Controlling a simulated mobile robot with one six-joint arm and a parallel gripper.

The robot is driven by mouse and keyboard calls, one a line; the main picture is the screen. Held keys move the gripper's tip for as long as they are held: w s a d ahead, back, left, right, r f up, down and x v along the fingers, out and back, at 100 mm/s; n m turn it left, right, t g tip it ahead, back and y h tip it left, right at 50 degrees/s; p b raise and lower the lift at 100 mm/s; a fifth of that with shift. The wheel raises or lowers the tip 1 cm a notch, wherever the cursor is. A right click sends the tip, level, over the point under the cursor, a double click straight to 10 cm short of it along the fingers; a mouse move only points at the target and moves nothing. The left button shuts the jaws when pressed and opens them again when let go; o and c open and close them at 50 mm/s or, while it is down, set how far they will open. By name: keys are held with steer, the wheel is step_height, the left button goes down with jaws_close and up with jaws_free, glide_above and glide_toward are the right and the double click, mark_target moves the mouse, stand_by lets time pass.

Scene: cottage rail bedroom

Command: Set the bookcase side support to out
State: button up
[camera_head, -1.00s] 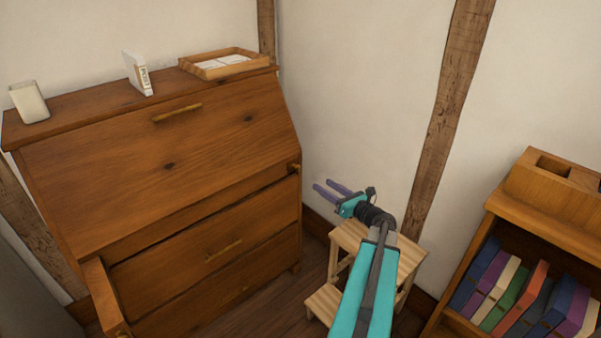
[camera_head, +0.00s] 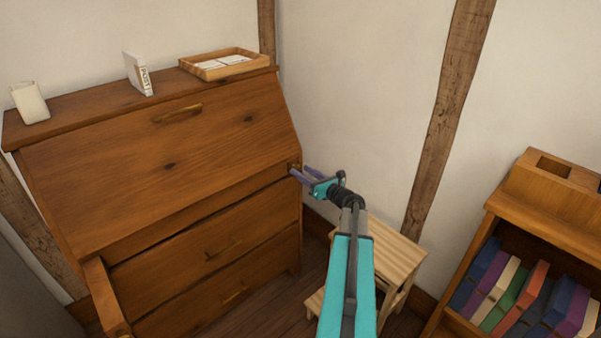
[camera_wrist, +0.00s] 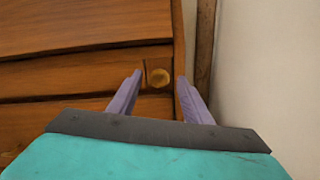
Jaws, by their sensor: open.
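The wooden slant-front desk (camera_head: 150,165) stands at the left with its lid shut. The support on the bookcase side (camera_head: 289,173) is at the desk's right edge, its end about flush with the front. Its round brass knob (camera_wrist: 159,78) shows in the wrist view. My gripper (camera_head: 299,171) is open, and its purple fingers point at this support. In the wrist view my gripper (camera_wrist: 159,82) has one finger on each side of the knob. I cannot tell whether they touch it. The opposite support (camera_head: 103,294) sticks out at the left.
A wooden step stool (camera_head: 388,255) stands below my arm. The bookcase (camera_head: 545,220) with several coloured books is at the right. A cup (camera_head: 30,102), a white box (camera_head: 137,75) and a wooden tray (camera_head: 228,70) stand on the desk. The wall is close right.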

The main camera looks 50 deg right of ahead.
steer(key=shift+w, duration=0.7)
